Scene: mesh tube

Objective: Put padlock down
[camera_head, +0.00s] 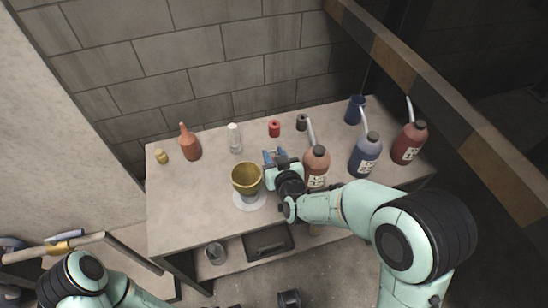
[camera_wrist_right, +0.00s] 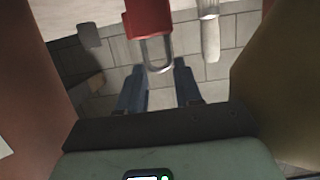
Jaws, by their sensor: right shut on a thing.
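The padlock has a red body and a silver U-shaped shackle. In the right wrist view the padlock (camera_wrist_right: 150,18) has its shackle end between the fingertips of my right gripper (camera_wrist_right: 160,72), which is shut on it. In the head view the red padlock body (camera_head: 274,128) shows just beyond the blue fingers of my right gripper (camera_head: 275,157), near the back of the table (camera_head: 180,222). I cannot tell whether the body touches the table. My left arm shows at the lower left, with its gripper out of view.
A clear bottle (camera_head: 235,138), a dark small object (camera_head: 301,122) and a blue cup (camera_head: 355,109) stand toward the back. The table's left front is clear.

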